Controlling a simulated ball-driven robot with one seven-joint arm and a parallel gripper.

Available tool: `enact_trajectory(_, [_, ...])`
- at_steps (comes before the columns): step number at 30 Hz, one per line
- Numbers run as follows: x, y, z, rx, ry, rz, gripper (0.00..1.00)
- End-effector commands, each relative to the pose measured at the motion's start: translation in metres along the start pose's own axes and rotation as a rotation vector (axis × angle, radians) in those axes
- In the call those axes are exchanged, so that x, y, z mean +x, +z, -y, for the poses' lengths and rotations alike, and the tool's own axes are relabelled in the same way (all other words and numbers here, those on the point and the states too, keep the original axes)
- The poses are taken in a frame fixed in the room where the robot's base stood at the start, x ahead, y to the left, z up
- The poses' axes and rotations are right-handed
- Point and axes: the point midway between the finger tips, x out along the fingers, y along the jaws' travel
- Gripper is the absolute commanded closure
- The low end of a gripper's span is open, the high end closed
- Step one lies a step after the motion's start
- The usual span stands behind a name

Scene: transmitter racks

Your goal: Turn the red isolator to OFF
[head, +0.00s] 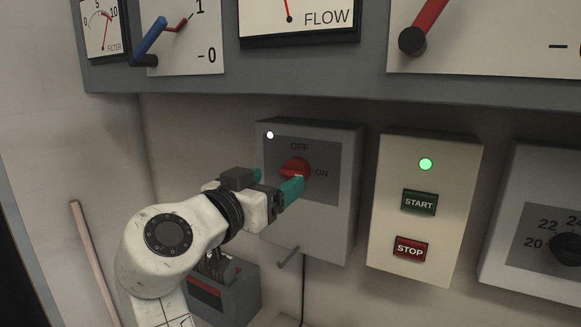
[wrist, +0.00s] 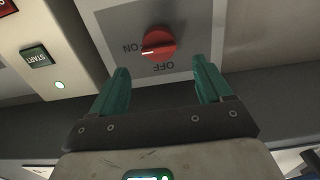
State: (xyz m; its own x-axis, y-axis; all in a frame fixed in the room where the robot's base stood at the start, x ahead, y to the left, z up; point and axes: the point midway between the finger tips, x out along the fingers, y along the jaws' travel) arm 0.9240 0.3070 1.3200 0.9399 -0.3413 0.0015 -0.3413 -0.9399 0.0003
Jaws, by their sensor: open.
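The red isolator (head: 295,168) is a round knob on a grey plate on a grey wall box (head: 335,225), with OFF printed above it and ON to its right. In the wrist view the picture is upside down, and the red isolator (wrist: 158,43) shows a white mark pointing towards ON. My gripper (head: 276,181) is just in front of the knob, partly hiding it in the head view. In the wrist view my gripper (wrist: 160,68) has its two teal fingers spread apart with nothing between them. The knob is beyond the fingertips, between their lines; contact is not visible.
A white lamp (head: 270,135) is lit on the isolator box. To its right is a panel with a lit green lamp (head: 425,164), START (head: 419,202) and STOP (head: 410,248) buttons. A grey shelf-like panel (head: 330,85) with gauges and levers overhangs above.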

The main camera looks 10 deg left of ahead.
Motion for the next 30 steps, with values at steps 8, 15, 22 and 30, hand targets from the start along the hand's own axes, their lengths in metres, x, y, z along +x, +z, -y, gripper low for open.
enact_trajectory(8, [0.048,-0.002,-0.001,-0.002,0.002,0.002,0.22])
enact_trajectory(15, [0.064,0.000,0.000,-0.001,0.000,0.002,0.22])
enact_trajectory(22, [0.065,0.001,-0.001,0.000,0.000,0.002,0.22])
enact_trajectory(30, [0.065,0.001,0.000,-0.001,0.000,0.002,0.43])
